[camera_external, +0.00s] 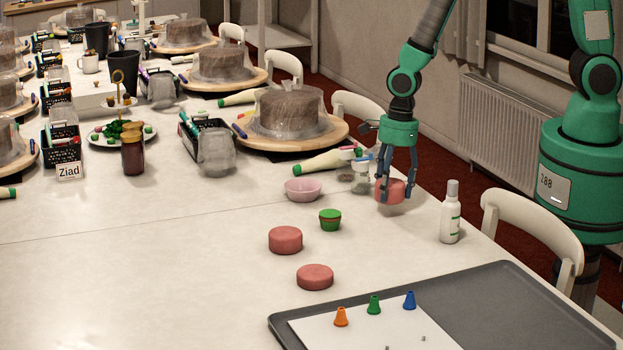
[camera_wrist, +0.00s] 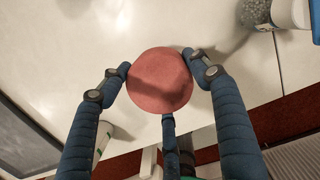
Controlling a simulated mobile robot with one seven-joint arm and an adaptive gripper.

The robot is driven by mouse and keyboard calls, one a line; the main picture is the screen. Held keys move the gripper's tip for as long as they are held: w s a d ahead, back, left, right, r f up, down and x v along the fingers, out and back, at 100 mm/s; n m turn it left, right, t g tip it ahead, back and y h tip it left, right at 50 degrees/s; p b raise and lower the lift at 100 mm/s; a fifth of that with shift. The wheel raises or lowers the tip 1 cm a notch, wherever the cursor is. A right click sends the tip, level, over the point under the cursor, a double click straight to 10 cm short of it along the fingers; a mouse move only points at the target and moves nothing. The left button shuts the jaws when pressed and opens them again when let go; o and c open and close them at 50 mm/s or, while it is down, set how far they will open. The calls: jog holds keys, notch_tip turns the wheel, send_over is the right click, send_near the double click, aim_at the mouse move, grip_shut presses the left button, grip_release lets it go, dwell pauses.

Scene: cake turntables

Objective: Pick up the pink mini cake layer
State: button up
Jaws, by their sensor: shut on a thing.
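My gripper (camera_external: 396,184) is shut on a pink mini cake layer (camera_external: 389,191), near the table's right edge. In the wrist view my gripper (camera_wrist: 160,78) has blue fingers around the round pink cake layer (camera_wrist: 160,84). The held cake looks a little above the table, with a shadow beneath it. Two other pink mini cake layers lie on the table, one (camera_external: 285,240) left of my gripper and one (camera_external: 315,277) nearer the front.
A white bottle (camera_external: 450,215) stands right of my gripper. A grey tray (camera_external: 500,290) with coloured piping tips lies in front. The left front table is clear.

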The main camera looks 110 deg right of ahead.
jog(key=s+a, duration=0.1)
jog(key=s, duration=0.2)
jog(key=s+a, duration=0.2)
jog(key=s, duration=0.2)
jog(key=s+a+r+p, duration=0.1)
jog(key=s, duration=0.2)
jog(key=shift+s+a, duration=0.2)
jog(key=shift+s, duration=0.15)
jog(key=shift+w+r, duration=0.1)
jog(key=w+d+r+p, duration=0.1)
jog(key=w+d, duration=0.1)
jog(key=w, duration=0.5)
jog(key=w+d+r+p, duration=0.1)
jog(key=w+d, duration=0.2)
jog(key=w, duration=0.4)
jog(key=w+d+r+p, duration=0.1)
jog(key=w+d+r, duration=0.1)
jog(key=w, duration=0.6)
jog(key=shift+d+r, duration=0.1)
jog(key=shift+d, duration=0.1)
jog(key=r+p, duration=0.1)
jog(key=p, duration=0.3)
send_over(260, 219)
jog(key=shift+s+d, duration=0.1)
jog(key=shift+s, duration=0.1)
jog(key=shift+f, duration=0.1)
jog(key=shift+f, duration=2.85)
jog(key=shift+f, duration=2.1)
